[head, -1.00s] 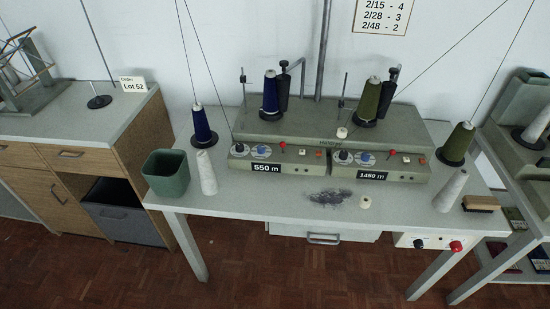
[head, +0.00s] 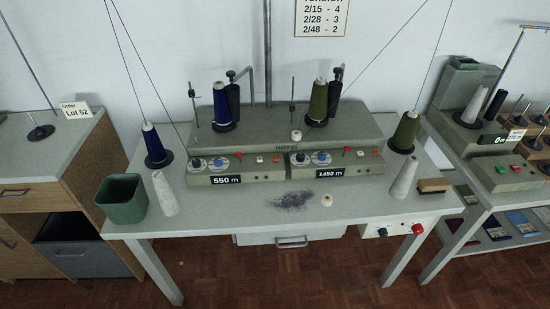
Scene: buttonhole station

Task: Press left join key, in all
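A grey-green winding machine (head: 285,133) stands on the middle table, with two control panels on its front. The right panel (head: 338,163) shows "1450 m" and has similar dials and keys. Any lettering on the keys is too small to read, so I cannot tell which is the join key. A blue cone (head: 222,107) stands above the left panel and an olive cone (head: 318,102) above the right. Neither gripper is in view.
A green bin (head: 122,200), a white cone (head: 165,194), another white cone (head: 403,179) and a brush (head: 433,185) stand on the table (head: 235,215). Grey fluff (head: 291,200) lies before the machine. A wooden cabinet is left, another station right. Floor in front is clear.

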